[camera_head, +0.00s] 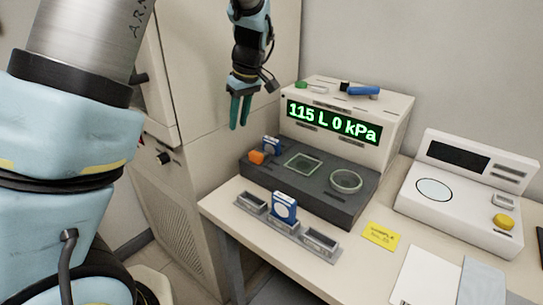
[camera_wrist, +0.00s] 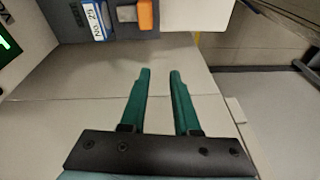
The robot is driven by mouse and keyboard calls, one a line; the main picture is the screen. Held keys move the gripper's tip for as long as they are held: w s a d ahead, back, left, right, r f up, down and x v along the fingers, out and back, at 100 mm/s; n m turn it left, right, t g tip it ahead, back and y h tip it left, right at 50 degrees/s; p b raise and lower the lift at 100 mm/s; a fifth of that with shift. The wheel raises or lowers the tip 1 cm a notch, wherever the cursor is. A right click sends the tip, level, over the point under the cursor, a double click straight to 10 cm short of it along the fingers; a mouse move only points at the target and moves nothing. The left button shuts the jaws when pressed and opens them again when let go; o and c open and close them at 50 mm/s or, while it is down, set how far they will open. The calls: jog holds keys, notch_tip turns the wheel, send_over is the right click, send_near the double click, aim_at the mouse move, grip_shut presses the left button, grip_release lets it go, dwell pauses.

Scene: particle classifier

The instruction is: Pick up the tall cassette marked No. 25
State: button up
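The blue cassette with a white label reading No. 25 (camera_wrist: 93,20) stands at the top left of the wrist view, cut off by the frame's edge. In the head view a blue cassette (camera_head: 271,146) stands on the dark base of the instrument beside an orange block (camera_head: 257,157); its label is too small to read there. My gripper (camera_head: 239,127) points down, left of the instrument and above the base's level. Its green fingers (camera_wrist: 160,72) are apart with nothing between them.
The instrument (camera_head: 395,118) shows "115 L 0 kPa". Its base also bears a square recess (camera_head: 304,164) and a round dish (camera_head: 345,180). The rack's outer slots (camera_head: 251,203) look empty. A beige cabinet (camera_head: 190,120) stands close on the left. A white scale (camera_head: 465,200) is at right.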

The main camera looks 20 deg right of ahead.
jog(key=n+t, duration=0.1)
jog(key=t, duration=0.1)
send_near(272, 139)
jog(key=shift+y, duration=0.3)
jog(key=x, duration=0.5)
jog(key=shift+w+d+p, duration=0.1)
jog(key=shift+d+p, duration=0.15)
jog(key=shift+p, duration=0.05)
jog(key=shift+p+x, duration=1.1)
jog(key=shift+x, duration=1.6)
grip_shut()
